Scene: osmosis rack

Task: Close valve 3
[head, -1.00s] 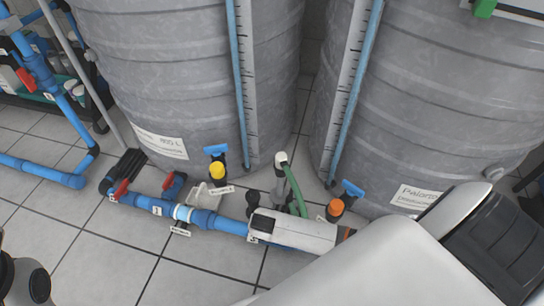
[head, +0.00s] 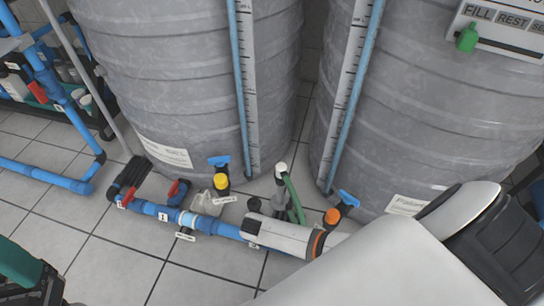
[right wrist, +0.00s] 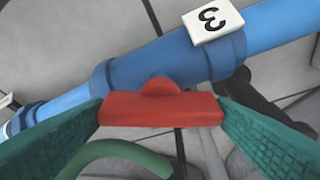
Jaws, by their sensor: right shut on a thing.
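Valve 3's red handle (right wrist: 160,110) sits on a blue pipe fitting (right wrist: 165,60) beside a white tag with a black 3 (right wrist: 212,20) in the right wrist view. My right gripper (right wrist: 160,125) is shut on the handle, a green pad at each end. The handle lies at a slight angle to the pipe, not squarely across it. In the head view my white right wrist (head: 280,236) is low over the blue pipe and hides this valve. Part of my left gripper (head: 22,264), with a green pad, shows at the lower left; its jaw gap is not visible.
Two large grey tanks (head: 180,70) stand behind the pipe. Other red handles (head: 178,190) are on the pipe to the left. Yellow (head: 221,182) and orange (head: 332,216) fittings with blue levers stand close by. A green hose (head: 292,197) rises beside my right wrist.

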